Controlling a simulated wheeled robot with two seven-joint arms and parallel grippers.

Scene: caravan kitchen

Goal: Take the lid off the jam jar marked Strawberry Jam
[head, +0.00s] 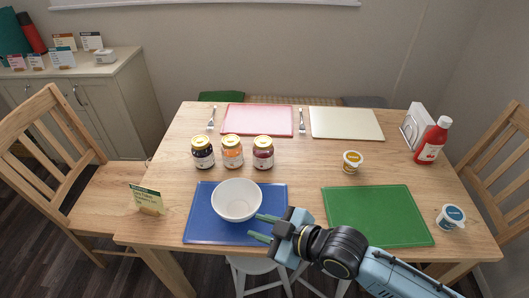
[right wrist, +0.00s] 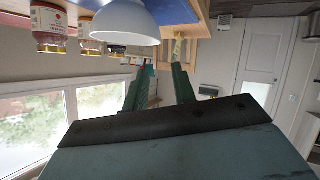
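Three jam jars with gold lids stand in a row on the wooden table in the head view: a dark one (head: 203,154), an orange one (head: 232,153) and a red one (head: 263,155). Their labels are too small to read; the red one looks most like strawberry. All three lids appear to be on. My right gripper (head: 255,227) is open and empty beside the white bowl, over the blue mat, nearer the front edge than the jars. In the right wrist view the red jar (right wrist: 48,22) appears upside down at upper left, away from my open fingers (right wrist: 160,88). My left gripper is not in view.
The white bowl (head: 237,200) on the blue mat (head: 200,230) stands between my right gripper and the jars. A green mat (head: 380,215), small tubs (head: 352,161) and a red bottle (head: 432,142) are to the right. Pink (head: 257,120) and cream (head: 346,123) mats lie behind.

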